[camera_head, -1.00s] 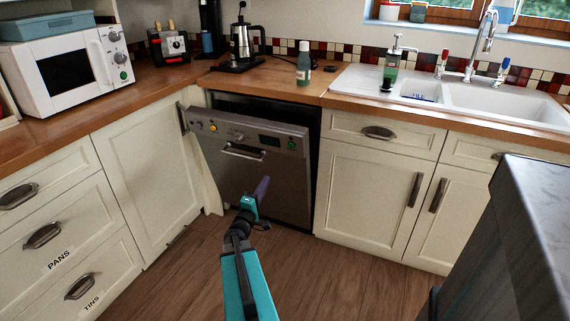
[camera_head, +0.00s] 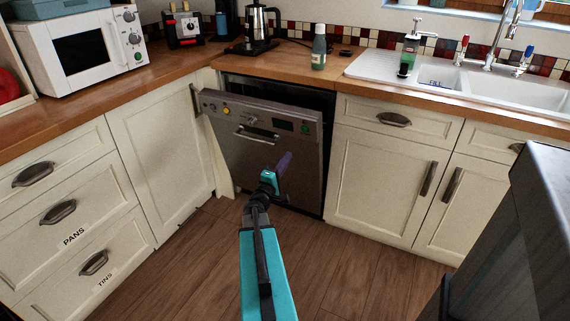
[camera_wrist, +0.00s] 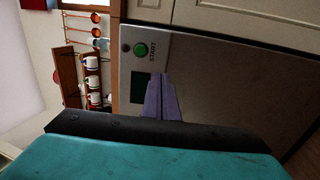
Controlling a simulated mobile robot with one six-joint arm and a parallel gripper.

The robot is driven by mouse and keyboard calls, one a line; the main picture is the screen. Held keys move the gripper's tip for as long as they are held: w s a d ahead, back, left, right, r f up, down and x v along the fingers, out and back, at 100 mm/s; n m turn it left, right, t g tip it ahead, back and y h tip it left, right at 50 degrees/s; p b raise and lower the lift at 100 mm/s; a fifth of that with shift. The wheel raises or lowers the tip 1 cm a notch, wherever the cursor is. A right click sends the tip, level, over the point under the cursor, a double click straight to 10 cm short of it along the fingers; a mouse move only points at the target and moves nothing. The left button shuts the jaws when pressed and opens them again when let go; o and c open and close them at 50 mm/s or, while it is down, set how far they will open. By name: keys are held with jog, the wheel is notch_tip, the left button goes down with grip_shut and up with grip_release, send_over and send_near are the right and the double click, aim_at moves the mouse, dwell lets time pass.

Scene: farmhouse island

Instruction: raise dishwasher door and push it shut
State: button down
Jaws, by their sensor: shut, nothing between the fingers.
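The dishwasher door (camera_head: 250,165) is a steel panel with a handle, buttons and a small display along its top. It is tilted slightly open, its top edge leaning out from the cabinet, with a dark gap above and at the right. My gripper (camera_head: 286,160) is shut and empty, its purple fingers in front of the door's outer face, below the display. In the wrist view the purple fingers (camera_wrist: 162,98) show against the steel door face (camera_wrist: 215,85), near the green start button (camera_wrist: 140,49). I cannot tell whether the fingers touch the door.
The wooden worktop (camera_head: 290,72) overhangs the dishwasher opening. Cream cabinets (camera_head: 165,150) stand to the left and a sink cabinet (camera_head: 380,190) to the right. A dark island corner (camera_head: 540,200) stands close at the right front. The wooden floor (camera_head: 350,265) between is clear.

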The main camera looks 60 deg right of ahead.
aim_at(301, 136)
jog(key=shift+b+x, duration=0.6)
jog(key=shift+x, duration=4.5)
